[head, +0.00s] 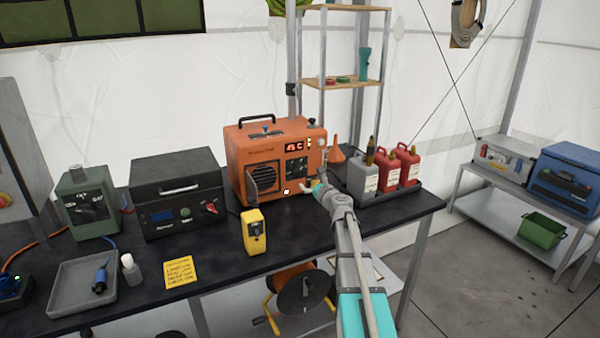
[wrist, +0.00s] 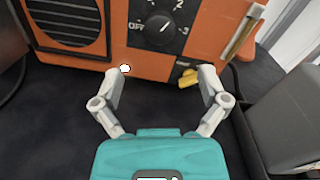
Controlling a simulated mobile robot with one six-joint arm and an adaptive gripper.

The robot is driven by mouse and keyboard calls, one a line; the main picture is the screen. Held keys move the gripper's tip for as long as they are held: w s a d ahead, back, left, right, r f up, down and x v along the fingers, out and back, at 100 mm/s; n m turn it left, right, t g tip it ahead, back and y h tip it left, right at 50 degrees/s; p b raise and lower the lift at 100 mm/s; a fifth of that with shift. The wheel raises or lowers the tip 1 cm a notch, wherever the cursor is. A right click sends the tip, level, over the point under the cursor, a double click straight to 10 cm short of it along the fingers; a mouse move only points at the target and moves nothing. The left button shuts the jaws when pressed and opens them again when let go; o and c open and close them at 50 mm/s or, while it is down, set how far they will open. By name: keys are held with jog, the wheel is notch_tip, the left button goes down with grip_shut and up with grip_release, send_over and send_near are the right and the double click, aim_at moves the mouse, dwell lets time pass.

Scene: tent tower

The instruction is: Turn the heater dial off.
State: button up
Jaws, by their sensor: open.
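The orange heater (head: 268,160) stands on the dark workbench, with a round grille and a lit red display on its front. Its black dial (wrist: 160,29) shows at the top of the wrist view, with OFF at its left, 2 above and 3 at its right. A pale mark on the dial seems to lean to the upper right, but it is too small to be sure. My gripper (wrist: 161,74) is open and empty. Its fingers are spread below the dial, apart from it. In the head view my gripper (head: 318,186) is at the heater's lower right front.
A yellow part (wrist: 188,78) sits low on the heater near my right finger. A metal rod (wrist: 241,33) stands at the heater's right. Red bottles (head: 399,165) in a grey tray stand right of my arm. A yellow handheld device (head: 254,232) stands in front of the heater.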

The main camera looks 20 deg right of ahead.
aim_at(300, 171)
jog(key=w, duration=0.9)
jog(key=shift+a, duration=0.25)
jog(key=c, duration=1.1)
jog(key=shift+w+d, duration=0.1)
jog(key=shift+d, duration=0.1)
jog(key=shift+c, duration=0.2)
jog(key=shift+a, duration=0.1)
